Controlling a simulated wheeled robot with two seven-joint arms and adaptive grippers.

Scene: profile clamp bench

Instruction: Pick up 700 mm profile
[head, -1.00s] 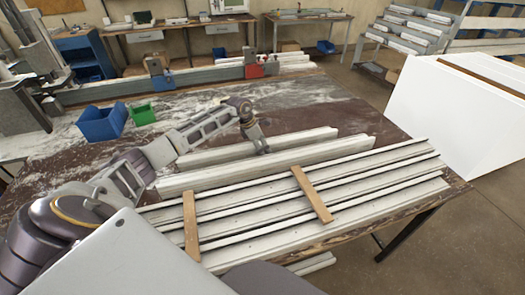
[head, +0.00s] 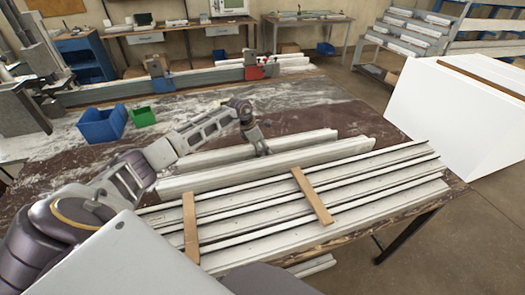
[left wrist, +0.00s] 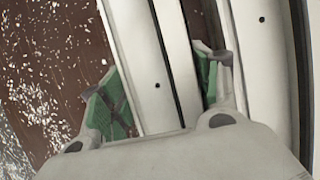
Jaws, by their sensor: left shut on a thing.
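Two white profiles lie side by side on the brown table, behind the stacked ones. My left gripper (head: 262,151) reaches down onto the rear profile (head: 305,141), near its middle. In the left wrist view its green-padded fingers (left wrist: 160,92) stand on both sides of that white profile (left wrist: 150,55), which shows a small dark hole. The gripper is shut on it. The neighbouring front profile (head: 300,157) lies close beside the right finger in the wrist view. No length marking is readable. My right gripper is not in view.
Several long white profiles (head: 360,185) lie at the table's front right, with two wooden strips (head: 312,195) across them. A blue bin (head: 102,125) and a green bin (head: 143,117) stand at left. A rail with blue and red clamps (head: 253,71) runs behind.

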